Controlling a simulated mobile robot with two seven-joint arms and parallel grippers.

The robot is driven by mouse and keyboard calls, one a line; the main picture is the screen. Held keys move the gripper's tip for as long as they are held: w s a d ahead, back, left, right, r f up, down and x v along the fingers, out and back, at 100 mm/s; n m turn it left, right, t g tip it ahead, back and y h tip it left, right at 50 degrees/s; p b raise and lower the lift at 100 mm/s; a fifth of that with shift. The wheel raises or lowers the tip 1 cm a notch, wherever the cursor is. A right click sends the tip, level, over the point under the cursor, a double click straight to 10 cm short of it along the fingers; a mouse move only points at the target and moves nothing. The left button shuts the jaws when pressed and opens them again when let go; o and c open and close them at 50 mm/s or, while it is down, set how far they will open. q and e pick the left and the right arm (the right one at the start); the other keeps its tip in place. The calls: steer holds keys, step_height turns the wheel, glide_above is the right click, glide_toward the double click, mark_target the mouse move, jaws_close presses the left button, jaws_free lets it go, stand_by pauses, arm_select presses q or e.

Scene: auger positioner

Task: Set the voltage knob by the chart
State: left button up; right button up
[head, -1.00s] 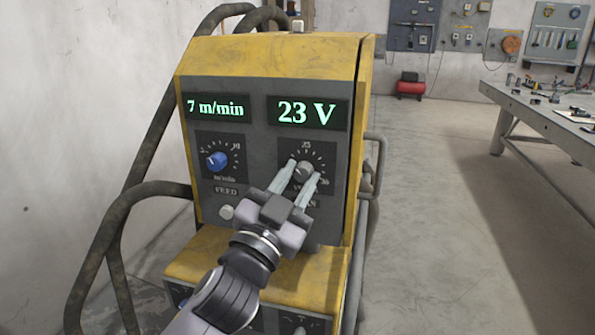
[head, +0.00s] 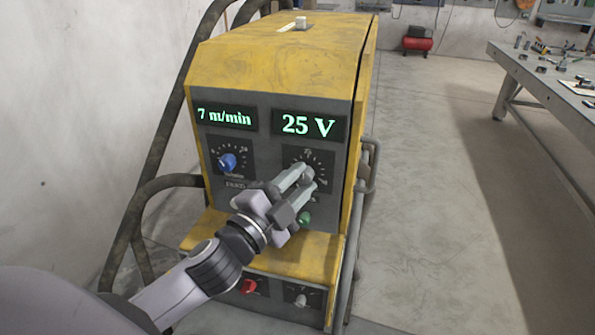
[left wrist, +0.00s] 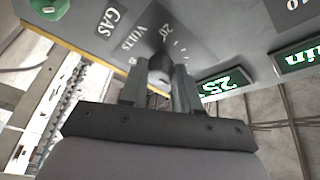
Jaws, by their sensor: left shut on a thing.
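The yellow welding machine (head: 290,60) stands in front of me with a grey front panel. Its right display (head: 309,124) reads 25 V. The grey voltage knob (head: 307,171) sits below that display, inside a dark dial scale. My left gripper (head: 304,181) is shut on the voltage knob and partly hides it and its dial. In the left wrist view the knob (left wrist: 159,66) sits between the two fingers, with the word VOLTS beside it. Its exact pointer direction is hard to tell. No readable chart shows. My right gripper is not in view.
The blue feed knob (head: 228,161) sits to the left, under a display (head: 226,117) reading 7 m/min. A green button (head: 304,219) is below my gripper. A red knob (head: 249,286) is lower down. A workbench (head: 535,85) stands at the right, with open floor between.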

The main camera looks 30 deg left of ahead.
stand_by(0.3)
arm_select(q)
steer(key=o, duration=1)
steer(key=shift+o, duration=0.2)
steer(key=s+f+b, duration=0.1)
steer(key=s+b, duration=0.1)
steer(key=s, duration=0.5)
steer(key=shift+a, duration=0.45)
